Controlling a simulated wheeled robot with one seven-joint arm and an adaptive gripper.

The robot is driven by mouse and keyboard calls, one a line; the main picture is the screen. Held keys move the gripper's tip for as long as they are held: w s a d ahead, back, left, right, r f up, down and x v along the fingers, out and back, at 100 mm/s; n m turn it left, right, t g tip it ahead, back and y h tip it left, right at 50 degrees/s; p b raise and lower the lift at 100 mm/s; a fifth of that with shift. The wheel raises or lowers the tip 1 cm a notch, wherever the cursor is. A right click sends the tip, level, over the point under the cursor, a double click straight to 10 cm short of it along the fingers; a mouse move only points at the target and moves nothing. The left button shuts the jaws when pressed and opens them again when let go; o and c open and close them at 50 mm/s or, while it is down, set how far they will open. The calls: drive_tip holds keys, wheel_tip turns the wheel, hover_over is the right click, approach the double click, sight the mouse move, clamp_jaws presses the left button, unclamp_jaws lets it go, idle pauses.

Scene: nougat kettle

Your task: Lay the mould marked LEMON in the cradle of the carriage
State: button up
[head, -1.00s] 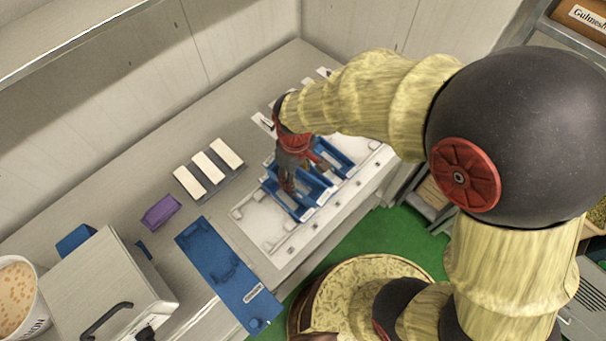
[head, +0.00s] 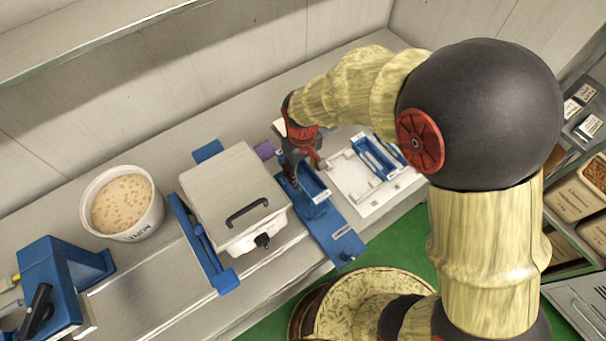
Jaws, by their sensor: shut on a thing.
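My gripper (head: 300,170) is shut on a blue mould (head: 316,188), an open trough with a white label on its near end. The label is too small to read. The mould is at the blue carriage (head: 338,236), a long plate between the white box and the white tray. My gripper and the mould hide most of the cradle. I cannot tell whether the mould touches the cradle or is held just above it.
The white tray (head: 346,178) at the right holds further blue moulds (head: 377,156). A lidded white box (head: 235,190) with a dark handle stands close left of the carriage. Further left are a white tub (head: 122,203) and a blue device (head: 55,278). A purple block (head: 265,150) lies behind.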

drive_tip(key=shift+w+d+f, duration=0.15)
drive_tip(key=shift+d, duration=0.05)
wheel_tip(320, 180, down, 8)
drive_tip(key=b, duration=0.5)
drive_tip(key=shift+a, duration=0.1)
drive_tip(key=shift+f+b, duration=0.2)
drive_tip(key=shift+b, duration=0.1)
drive_tip(key=shift+f, duration=0.6)
idle(1.5)
drive_tip(key=o, duration=1.4)
drive_tip(key=o, duration=0.5)
